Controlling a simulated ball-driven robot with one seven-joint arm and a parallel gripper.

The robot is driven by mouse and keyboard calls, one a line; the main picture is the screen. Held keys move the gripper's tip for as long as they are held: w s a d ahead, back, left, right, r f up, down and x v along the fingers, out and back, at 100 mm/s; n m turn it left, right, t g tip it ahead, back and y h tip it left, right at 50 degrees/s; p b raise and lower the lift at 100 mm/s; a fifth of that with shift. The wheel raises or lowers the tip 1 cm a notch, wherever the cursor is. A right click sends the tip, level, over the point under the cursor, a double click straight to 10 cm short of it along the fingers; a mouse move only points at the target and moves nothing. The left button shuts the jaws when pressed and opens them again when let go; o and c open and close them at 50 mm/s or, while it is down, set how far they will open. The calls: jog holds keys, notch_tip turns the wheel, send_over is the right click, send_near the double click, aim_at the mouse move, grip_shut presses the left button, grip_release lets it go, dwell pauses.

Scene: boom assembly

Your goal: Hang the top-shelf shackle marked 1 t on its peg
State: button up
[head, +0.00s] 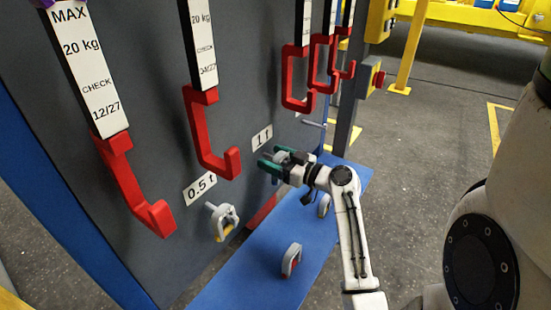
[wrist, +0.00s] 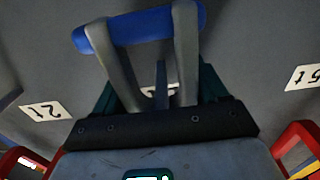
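My gripper (head: 274,160) is at the grey board, just below the 1 t label (head: 262,137). Its green fingers are shut on a grey shackle with a blue pin (wrist: 140,28), which lies between them. In the wrist view the shackle's two grey legs reach forward from the gripper, with the blue pin across their far end. A dark bar, seemingly the 1 t peg (wrist: 161,85), shows between the legs. I cannot tell whether it passes through the shackle. The shackle's own marking is not readable. The label behind is mostly hidden in the wrist view.
A shackle with a yellow pin (head: 225,221) hangs by the 0.5 t label (head: 200,187). Two more shackles, one red and grey (head: 291,260), the other grey (head: 323,206), stand on the blue shelf (head: 245,285). Red hooks (head: 212,140) jut from the board above and beside my gripper.

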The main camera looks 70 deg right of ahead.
jog(key=o, duration=0.5)
jog(key=shift+w+a+f, duration=0.2)
jog(key=shift+w+a, duration=0.05)
jog(key=shift+w, duration=0.05)
jog(key=shift+f, duration=0.1)
jog(key=v, duration=0.7)
jog(key=b+v, duration=0.1)
jog(key=v, duration=0.3)
jog(key=shift+s+d+r, duration=0.2)
jog(key=shift+d+r, duration=0.05)
jog(key=shift+d, duration=0.05)
